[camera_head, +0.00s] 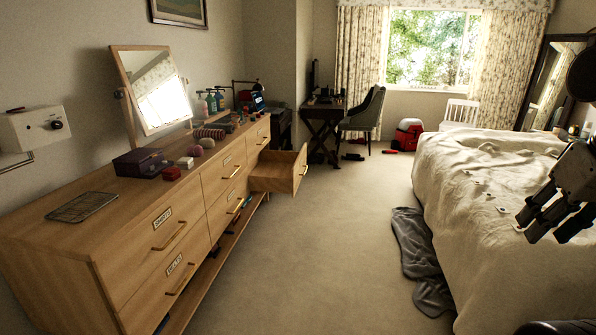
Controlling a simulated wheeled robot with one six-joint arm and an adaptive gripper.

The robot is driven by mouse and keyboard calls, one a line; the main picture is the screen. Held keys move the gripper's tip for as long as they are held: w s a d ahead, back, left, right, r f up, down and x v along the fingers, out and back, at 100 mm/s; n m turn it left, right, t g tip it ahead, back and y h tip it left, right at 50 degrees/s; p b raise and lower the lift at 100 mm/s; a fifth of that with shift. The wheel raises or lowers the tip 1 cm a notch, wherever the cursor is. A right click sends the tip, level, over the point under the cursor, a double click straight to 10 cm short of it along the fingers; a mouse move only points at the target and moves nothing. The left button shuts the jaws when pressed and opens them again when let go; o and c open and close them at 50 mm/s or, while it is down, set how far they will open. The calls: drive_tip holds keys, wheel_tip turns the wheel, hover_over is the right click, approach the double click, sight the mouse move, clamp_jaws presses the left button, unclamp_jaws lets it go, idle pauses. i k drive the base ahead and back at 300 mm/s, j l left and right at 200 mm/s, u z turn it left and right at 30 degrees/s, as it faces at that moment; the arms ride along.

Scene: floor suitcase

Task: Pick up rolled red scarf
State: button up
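A rolled, reddish striped cloth (209,133) lies on top of the wooden dresser, beside two pink balls. It may be the rolled red scarf, but it is small and I cannot be sure. A small red thing (390,152) also lies on the far floor, too small to identify. My gripper (545,226) is at the right, in front of the bed in the picture, far from both. Its dark fingers point down and left. Nothing shows in them, and their opening is not clear from this angle.
The long dresser (130,215) fills the left, with a drawer (283,172) pulled out into the aisle. The bed (490,200) fills the right. A grey cloth (415,250) lies beside it. The carpet between is clear. A red and white case (408,133) stands at the back.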

sight(217, 135)
drive_tip(key=i+u, duration=0.15)
drive_tip(key=i, duration=0.6)
drive_tip(key=i+u, duration=0.15)
drive_tip(key=i, duration=0.6)
drive_tip(key=i+l+u, duration=0.2)
drive_tip(key=i, duration=0.55)
drive_tip(key=i+u, duration=0.3)
drive_tip(key=i, duration=0.15)
drive_tip(key=i+u, duration=0.3)
drive_tip(key=i, duration=0.2)
drive_tip(key=i+l+u, duration=0.25)
drive_tip(key=i, duration=0.15)
drive_tip(key=i+l+u, duration=0.3)
drive_tip(key=i, duration=0.15)
